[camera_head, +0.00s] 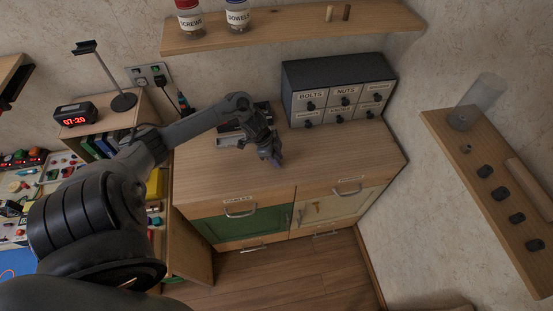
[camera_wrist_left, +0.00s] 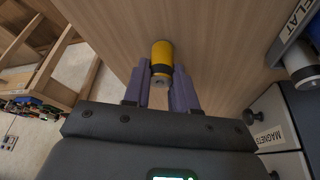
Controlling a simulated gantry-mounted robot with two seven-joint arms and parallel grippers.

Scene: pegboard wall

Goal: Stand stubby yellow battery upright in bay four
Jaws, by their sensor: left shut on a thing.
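In the head view my left gripper (camera_head: 273,158) points down over the cabinet top, and the battery is too small or hidden to make out. A dark holder (camera_head: 232,136) stands behind the wrist, partly covered by my arm; its bays cannot be told apart. My right gripper is not in view.
The wooden cabinet top (camera_head: 215,178) is clear in front and to the right of the gripper. A drawer unit (camera_head: 340,88) labelled bolts and nuts stands behind right. In the wrist view, a grey part labelled FLAT (camera_wrist_left: 295,35) is at upper right. A shelf (camera_head: 300,28) hangs above.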

